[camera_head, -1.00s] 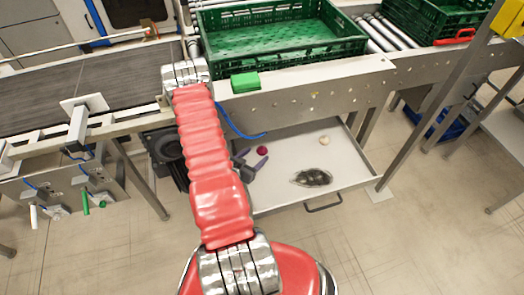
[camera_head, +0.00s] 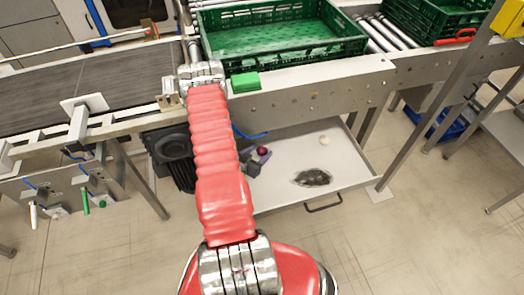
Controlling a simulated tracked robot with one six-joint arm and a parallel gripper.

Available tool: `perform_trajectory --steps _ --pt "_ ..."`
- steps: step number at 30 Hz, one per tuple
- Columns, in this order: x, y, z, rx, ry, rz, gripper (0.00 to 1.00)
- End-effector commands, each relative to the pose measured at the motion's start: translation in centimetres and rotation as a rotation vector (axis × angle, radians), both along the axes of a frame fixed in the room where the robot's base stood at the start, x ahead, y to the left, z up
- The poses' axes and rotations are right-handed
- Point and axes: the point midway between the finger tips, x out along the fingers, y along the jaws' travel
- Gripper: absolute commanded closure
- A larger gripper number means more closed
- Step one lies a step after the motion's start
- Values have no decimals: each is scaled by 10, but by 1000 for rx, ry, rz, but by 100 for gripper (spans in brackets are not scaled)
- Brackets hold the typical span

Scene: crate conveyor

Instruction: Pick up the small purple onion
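The small purple onion (camera_head: 263,150) is a dark red-purple ball in the pulled-out light grey drawer (camera_head: 345,170) under the conveyor. My gripper (camera_head: 257,156) is low in the drawer at the onion, its fingers pointing away from the camera. The fingers look spread, with the onion at or just beyond their tips. My red arm hides part of the gripper, and contact with the onion cannot be made out.
A dark oval item (camera_head: 312,177) and a small pale round item (camera_head: 325,140) lie in the drawer to the right. The drawer handle (camera_head: 323,203) faces the front. A green crate (camera_head: 285,60) stands above on the conveyor, with a small green block (camera_head: 245,82) at its edge.

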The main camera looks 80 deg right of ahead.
Motion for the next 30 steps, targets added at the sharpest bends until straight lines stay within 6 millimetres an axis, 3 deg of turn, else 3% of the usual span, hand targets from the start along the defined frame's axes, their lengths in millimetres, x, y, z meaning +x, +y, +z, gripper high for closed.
perform_trajectory --steps 15,30 --pt "0 0 0 0 0 0 84" --pt "1 0 11 -1 -1 1 84"
